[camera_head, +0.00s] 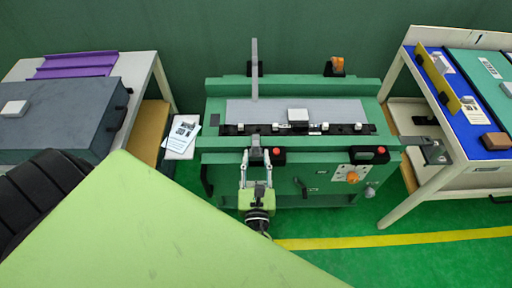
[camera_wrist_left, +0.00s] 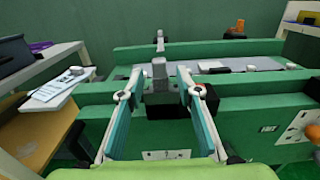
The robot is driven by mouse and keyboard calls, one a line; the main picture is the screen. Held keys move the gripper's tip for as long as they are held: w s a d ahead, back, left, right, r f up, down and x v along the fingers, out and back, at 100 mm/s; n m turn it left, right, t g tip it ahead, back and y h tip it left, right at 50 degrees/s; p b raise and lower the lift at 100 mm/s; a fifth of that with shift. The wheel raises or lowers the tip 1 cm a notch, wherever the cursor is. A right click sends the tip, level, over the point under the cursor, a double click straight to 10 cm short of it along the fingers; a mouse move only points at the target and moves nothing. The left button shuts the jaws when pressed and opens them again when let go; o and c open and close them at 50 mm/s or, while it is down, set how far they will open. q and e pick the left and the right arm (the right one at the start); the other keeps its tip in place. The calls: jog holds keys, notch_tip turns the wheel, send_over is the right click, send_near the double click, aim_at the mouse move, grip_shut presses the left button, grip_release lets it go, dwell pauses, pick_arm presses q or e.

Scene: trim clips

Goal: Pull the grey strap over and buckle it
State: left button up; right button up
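The grey strap (camera_head: 254,70) stands upright at the back of the green machine, above a dark mount. Its lower part also shows in the left wrist view (camera_wrist_left: 160,42). The buckle (camera_head: 256,156), a grey lever on a black block, sits on the machine's front edge; the lever (camera_wrist_left: 159,70) is clear in the left wrist view. My left gripper (camera_head: 257,172) is at the buckle, its fingers apart on either side of the lever. In the left wrist view the left gripper (camera_wrist_left: 160,76) shows gaps beside the lever. My right gripper is not in view.
The machine top has a grey plate (camera_head: 345,110) with a white block and several small clips along a black rail. A red button (camera_head: 381,150) and an orange knob (camera_head: 353,177) are on the front. Benches stand left and right. My arm fills the lower left.

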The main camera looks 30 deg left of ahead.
pick_arm(q)
jog(key=v, duration=0.8)
jog(key=shift+s, duration=0.15)
jog(key=shift+d, duration=0.1)
